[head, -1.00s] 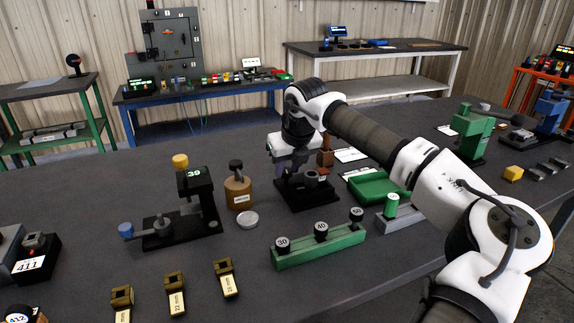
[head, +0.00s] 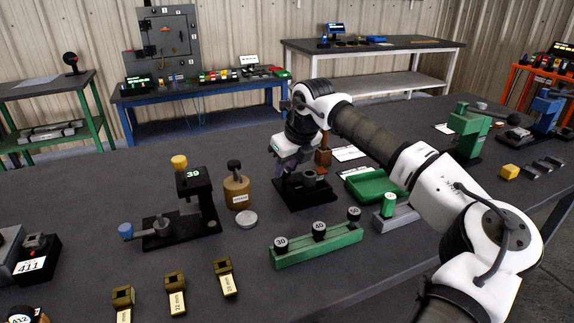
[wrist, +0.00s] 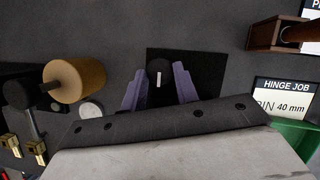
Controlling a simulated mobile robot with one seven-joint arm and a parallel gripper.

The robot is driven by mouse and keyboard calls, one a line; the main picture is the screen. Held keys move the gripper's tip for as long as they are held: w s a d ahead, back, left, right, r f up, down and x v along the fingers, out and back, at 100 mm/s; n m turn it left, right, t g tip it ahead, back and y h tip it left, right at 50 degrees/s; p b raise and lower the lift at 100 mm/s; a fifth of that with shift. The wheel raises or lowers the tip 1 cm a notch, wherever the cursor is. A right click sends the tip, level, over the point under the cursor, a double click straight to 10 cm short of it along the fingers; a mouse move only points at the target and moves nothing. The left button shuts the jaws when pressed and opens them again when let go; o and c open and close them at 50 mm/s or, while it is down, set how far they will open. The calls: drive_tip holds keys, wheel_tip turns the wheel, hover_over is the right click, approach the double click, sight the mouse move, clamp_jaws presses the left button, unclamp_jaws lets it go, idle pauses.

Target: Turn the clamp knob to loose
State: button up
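A dark round knob with a white line (wrist: 159,68), which looks like the clamp knob, sits on a black base in the wrist view. The white line runs up and down the picture. My gripper (wrist: 159,80) has its two purple fingers apart, one on each side of the knob, with gaps visible on both sides. In the head view my gripper (head: 290,163) is low over the black base (head: 318,200) and partly hides it. A dark round post (head: 309,179) stands on that base. Contact between fingers and knob cannot be seen.
A tan weight-like cylinder (head: 236,193) and a pale disc (head: 246,219) stand left of the base. A green rack (head: 318,248) is in front; a green tray (head: 372,187) and brown block (head: 323,157) are close on the right.

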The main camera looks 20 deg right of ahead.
drive_tip(key=o, duration=0.5)
drive_tip(key=shift+c, duration=0.2)
drive_tip(key=v, duration=1.4)
drive_tip(key=shift+b, duration=0.35)
